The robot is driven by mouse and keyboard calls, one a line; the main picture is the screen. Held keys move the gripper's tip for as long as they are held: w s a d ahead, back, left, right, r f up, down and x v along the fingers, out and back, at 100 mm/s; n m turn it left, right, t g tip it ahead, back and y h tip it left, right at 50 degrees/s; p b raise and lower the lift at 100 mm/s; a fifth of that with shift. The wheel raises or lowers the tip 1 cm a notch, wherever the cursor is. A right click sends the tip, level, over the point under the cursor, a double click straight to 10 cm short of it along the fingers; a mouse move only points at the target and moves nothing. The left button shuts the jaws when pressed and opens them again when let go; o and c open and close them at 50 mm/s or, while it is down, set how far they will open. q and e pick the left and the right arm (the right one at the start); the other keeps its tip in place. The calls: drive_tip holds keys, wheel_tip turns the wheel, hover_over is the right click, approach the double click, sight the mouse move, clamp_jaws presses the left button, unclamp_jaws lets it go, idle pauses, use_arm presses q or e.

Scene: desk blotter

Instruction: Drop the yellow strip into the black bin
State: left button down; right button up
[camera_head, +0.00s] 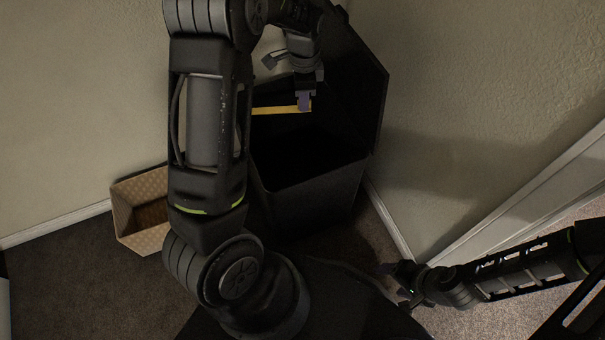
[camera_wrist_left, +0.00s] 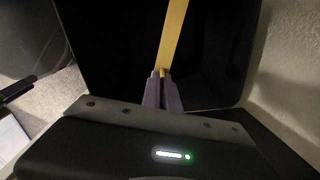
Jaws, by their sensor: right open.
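The black bin (camera_head: 310,200) stands in the corner with its lid raised at the back right; its dark inside also fills much of the left wrist view (camera_wrist_left: 215,85). My left gripper (camera_head: 304,105) is above the bin's opening, shut on one end of the yellow strip (camera_head: 280,110). In the left wrist view the strip (camera_wrist_left: 173,35) runs away from between the purple fingertips (camera_wrist_left: 163,78). In the head view its other end is hidden behind my left arm. My right gripper (camera_head: 394,283) is low at the right, away from the bin, open.
A tan patterned open box (camera_head: 140,210) sits on the carpet left of the bin, partly behind my left arm. Walls with white baseboards stand behind and to the right. Dark carpet (camera_head: 90,285) is clear at the lower left.

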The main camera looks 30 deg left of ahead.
use_arm(q)
drive_tip(key=shift+f+b, duration=2.4)
drive_tip(key=shift+f, duration=0.55)
drive_tip(key=c, duration=1.6)
unclamp_jaws()
drive_tip(key=shift+o, duration=0.2)
drive_tip(key=shift+r, duration=0.15)
wheel_tip(320, 180, up, 8)
drive_tip(key=shift+f+p, duration=0.2)
drive_tip(key=shift+p, duration=1.05)
